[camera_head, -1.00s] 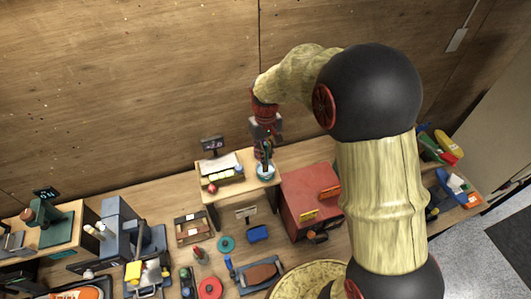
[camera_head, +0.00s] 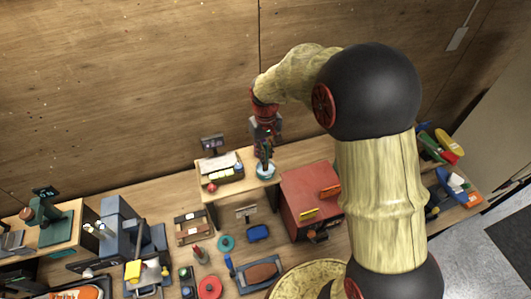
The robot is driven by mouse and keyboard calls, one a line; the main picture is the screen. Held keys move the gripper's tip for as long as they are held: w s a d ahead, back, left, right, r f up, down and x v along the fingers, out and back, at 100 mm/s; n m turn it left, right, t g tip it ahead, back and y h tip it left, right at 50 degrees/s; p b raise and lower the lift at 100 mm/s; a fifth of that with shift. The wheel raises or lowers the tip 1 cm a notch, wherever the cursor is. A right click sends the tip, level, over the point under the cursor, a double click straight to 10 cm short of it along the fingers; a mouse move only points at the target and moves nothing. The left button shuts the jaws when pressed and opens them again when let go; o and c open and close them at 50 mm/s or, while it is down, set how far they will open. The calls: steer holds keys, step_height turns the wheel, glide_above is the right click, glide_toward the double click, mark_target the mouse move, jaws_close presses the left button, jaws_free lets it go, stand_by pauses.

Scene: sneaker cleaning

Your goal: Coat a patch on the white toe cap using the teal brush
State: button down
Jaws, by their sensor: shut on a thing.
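My gripper (camera_head: 264,152) points down over the raised wooden shelf (camera_head: 210,195) at the back of the bench. It is shut on a slim upright thing that I take for the teal brush; little of it shows between the fingers. Its lower end is over or in a small round teal dish (camera_head: 266,175) on the shelf; I cannot tell whether it touches. I cannot make out the white toe cap with certainty. An orange and white thing (camera_head: 85,293), cut off at the bottom left edge, may be a sneaker.
A red box (camera_head: 305,185) stands right of the shelf. Tools and a blue tray with a brown pad (camera_head: 262,271) crowd the bench front.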

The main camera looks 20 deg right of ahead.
mark_target(265, 143)
steer(key=shift+f, duration=0.35)
stand_by(1.2)
steer(key=shift+r+p, duration=1.7)
steer(key=shift+r, duration=1.85)
